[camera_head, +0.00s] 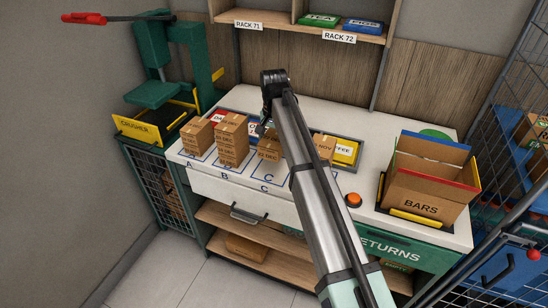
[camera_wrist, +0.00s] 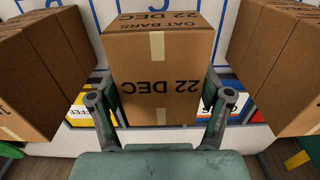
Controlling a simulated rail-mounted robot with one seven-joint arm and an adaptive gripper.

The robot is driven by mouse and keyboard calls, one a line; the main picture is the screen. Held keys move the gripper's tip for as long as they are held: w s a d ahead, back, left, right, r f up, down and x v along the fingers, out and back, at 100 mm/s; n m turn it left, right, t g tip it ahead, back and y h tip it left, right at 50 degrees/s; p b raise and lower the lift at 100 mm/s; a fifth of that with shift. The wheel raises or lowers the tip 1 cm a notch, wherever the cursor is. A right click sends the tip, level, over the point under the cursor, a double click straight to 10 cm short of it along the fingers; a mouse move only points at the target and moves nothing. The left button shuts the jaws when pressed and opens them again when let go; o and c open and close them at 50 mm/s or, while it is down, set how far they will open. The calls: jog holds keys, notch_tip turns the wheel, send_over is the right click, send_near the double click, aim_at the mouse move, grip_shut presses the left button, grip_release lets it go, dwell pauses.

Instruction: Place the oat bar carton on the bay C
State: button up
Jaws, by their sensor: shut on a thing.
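The oat bar carton (camera_wrist: 158,75) is a brown box printed OAT BARS and 22 DEC, with pale tape. My gripper (camera_wrist: 158,108) is shut on it, with one finger at each side in the wrist view. In the head view the carton (camera_head: 269,149) is partly hidden by my arm and is at the back of bay C (camera_head: 268,178), a blue outline on the white counter with a letter C. I cannot tell whether its base touches the counter.
Stacked cartons (camera_head: 231,140) stand at bay B, others (camera_head: 197,137) at bay A. Another carton (camera_head: 324,146) is right of my arm. Coloured bins lie behind. An open BARS box (camera_head: 425,190) and orange button (camera_head: 353,200) are to the right.

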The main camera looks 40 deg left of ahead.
aim_at(274, 138)
jog(key=shift+f+p, duration=0.95)
jog(key=shift+f, duration=3.3)
jog(key=shift+f, duration=0.1)
jog(key=o, duration=1.2)
jog(key=shift+o, duration=0.2)
notch_tip(274, 138, up, 12)
jog(key=b, duration=0.3)
